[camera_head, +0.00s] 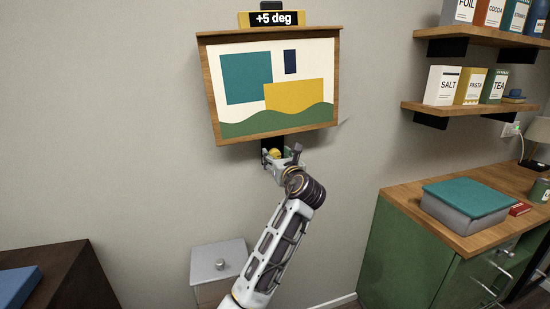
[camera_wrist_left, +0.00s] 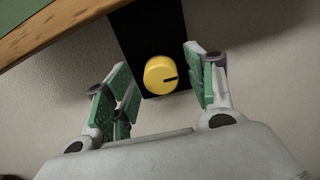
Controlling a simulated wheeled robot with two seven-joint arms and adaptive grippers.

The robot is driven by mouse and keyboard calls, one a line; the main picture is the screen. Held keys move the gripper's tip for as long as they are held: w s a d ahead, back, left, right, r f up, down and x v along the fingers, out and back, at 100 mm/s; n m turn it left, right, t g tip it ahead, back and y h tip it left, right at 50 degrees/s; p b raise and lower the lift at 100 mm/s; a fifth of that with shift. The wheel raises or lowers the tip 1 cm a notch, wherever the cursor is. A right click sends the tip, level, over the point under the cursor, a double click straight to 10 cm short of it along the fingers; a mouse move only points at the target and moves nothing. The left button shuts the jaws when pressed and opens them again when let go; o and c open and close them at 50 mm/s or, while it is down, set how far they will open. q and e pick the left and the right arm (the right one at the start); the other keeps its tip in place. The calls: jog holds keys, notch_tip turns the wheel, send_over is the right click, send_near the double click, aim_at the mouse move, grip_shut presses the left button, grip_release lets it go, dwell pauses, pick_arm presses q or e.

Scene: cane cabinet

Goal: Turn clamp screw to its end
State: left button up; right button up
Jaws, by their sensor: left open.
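The clamp screw is a round yellow knob (camera_wrist_left: 160,75) with a dark mark pointing right, on a black plate (camera_wrist_left: 148,30) under a framed picture. In the head view the knob (camera_head: 275,153) shows just below the frame, partly hidden by my left gripper. My left gripper (camera_head: 283,160) is open; in the left wrist view its green-padded fingers (camera_wrist_left: 160,88) stand on both sides of the knob, apart from it. The picture (camera_head: 272,90) hangs tilted on the wall, with a sign (camera_head: 272,19) reading "+5 deg" above it. My right gripper is not in view.
A green cabinet (camera_head: 405,250) with a teal-lidded box (camera_head: 470,203) is at the right, under shelves (camera_head: 470,108) of boxes. A dark table (camera_head: 65,280) is at the lower left. The wall around the picture is clear.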

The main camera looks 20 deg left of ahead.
pick_arm(q)
jog(key=shift+w+a, duration=0.1)
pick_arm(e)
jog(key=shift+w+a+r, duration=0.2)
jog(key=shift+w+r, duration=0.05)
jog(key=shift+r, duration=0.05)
pick_arm(q)
jog(key=shift+c, duration=0.4)
jog(key=c, duration=0.9)
jog(key=shift+c, duration=0.2)
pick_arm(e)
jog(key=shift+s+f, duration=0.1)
